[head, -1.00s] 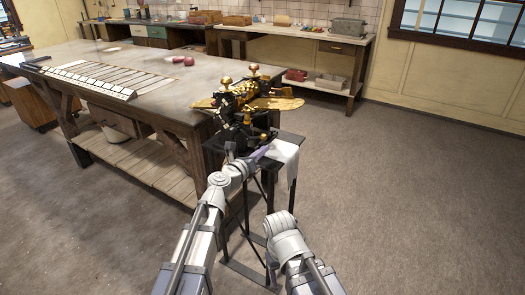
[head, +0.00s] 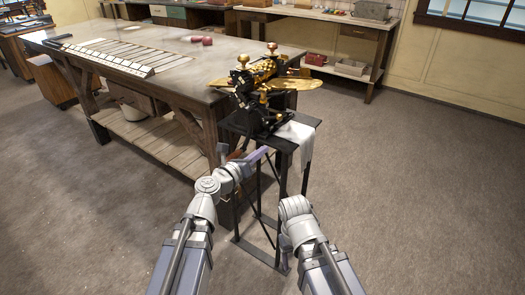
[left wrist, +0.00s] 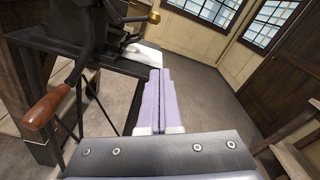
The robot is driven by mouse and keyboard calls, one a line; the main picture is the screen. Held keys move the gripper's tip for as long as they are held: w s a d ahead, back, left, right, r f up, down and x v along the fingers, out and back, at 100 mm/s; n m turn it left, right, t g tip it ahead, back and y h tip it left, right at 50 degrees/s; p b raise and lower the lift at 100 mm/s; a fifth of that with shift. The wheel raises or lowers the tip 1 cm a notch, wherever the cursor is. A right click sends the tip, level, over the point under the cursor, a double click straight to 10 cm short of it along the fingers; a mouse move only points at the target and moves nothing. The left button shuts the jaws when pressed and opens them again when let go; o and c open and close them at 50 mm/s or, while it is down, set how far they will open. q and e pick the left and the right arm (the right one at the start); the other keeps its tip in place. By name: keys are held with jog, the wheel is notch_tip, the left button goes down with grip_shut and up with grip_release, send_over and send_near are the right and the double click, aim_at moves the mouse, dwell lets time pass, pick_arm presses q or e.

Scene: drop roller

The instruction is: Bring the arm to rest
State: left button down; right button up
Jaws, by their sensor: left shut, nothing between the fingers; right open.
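A black machine with gold-coloured fittings (head: 262,98) stands on a small dark stand (head: 305,133) beside the big workbench. My left gripper (head: 258,156) is in front of the stand, low at its near side. In the left wrist view its lavender fingers (left wrist: 160,100) are pressed together with nothing between them. A crank with a brown wooden handle (left wrist: 48,108) is left of the fingers there, apart from them. My right arm reaches in at the lower right of the head view. Its gripper is hidden beyond the wrist.
The workbench (head: 235,42) with a row of pale slats (head: 110,58) lies to the left. A white cloth (head: 298,137) hangs over the stand's right edge. A side bench (head: 350,28) is along the back wall. The floor to the right is clear.

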pick_arm(q)
jog(key=s+d+f+m+g+y, duration=0.1)
jog(key=s+f+m+g, duration=0.25)
jog(key=f+m, duration=0.4)
jog(key=s+d+f+m+g, duration=0.1)
jog(key=s+f+m+g, duration=0.25)
jog(key=m, duration=0.75)
jog(key=s+a+f+m+g+y, duration=0.75)
jog(key=s+a+f+m, duration=0.35)
jog(key=m, duration=0.5)
jog(key=s+d+r+m+y, duration=0.2)
jog(key=s+d+m, duration=0.25)
jog(key=d, duration=0.45)
notch_tip(320, 180, up, 14)
jog(key=p, duration=1.5)
jog(key=shift+s+r, duration=0.25)
jog(key=shift+s, duration=0.1)
jog(key=shift+d, duration=0.1)
